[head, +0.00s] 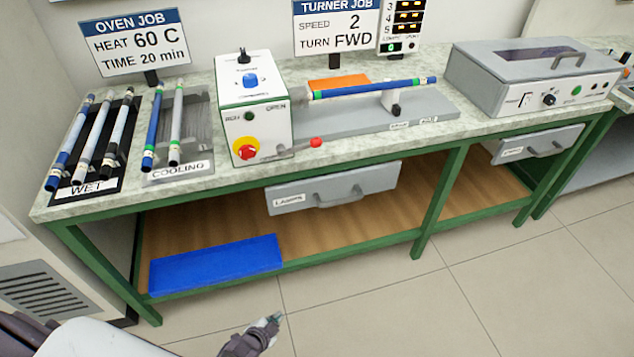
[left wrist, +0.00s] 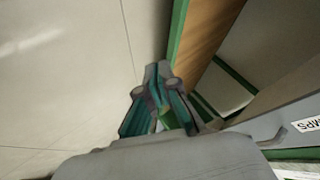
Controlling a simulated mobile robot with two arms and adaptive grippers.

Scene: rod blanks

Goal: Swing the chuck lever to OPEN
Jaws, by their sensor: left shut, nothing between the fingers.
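The turner (head: 255,125) is a white box with a green edge, standing on the bench. A lever with a red ball knob (head: 316,142) sticks out low at its right side, pointing right over the bench's front part. The word OPEN is printed near the top right of the box's front. A blue rod (head: 365,89) lies along the turner's grey bed. My left gripper (head: 274,318) is shut and empty, low over the floor in front of the bench, well apart from the lever. It also shows in the left wrist view (left wrist: 157,72). My right gripper is out of view.
The WET rack (head: 82,186) and COOLING rack (head: 185,173) hold rods at the bench's left. A grey oven-like box (head: 480,85) stands at the right. The LAMPS drawer (head: 350,187) hangs under the bench top. A blue mat (head: 215,263) lies on the lower shelf.

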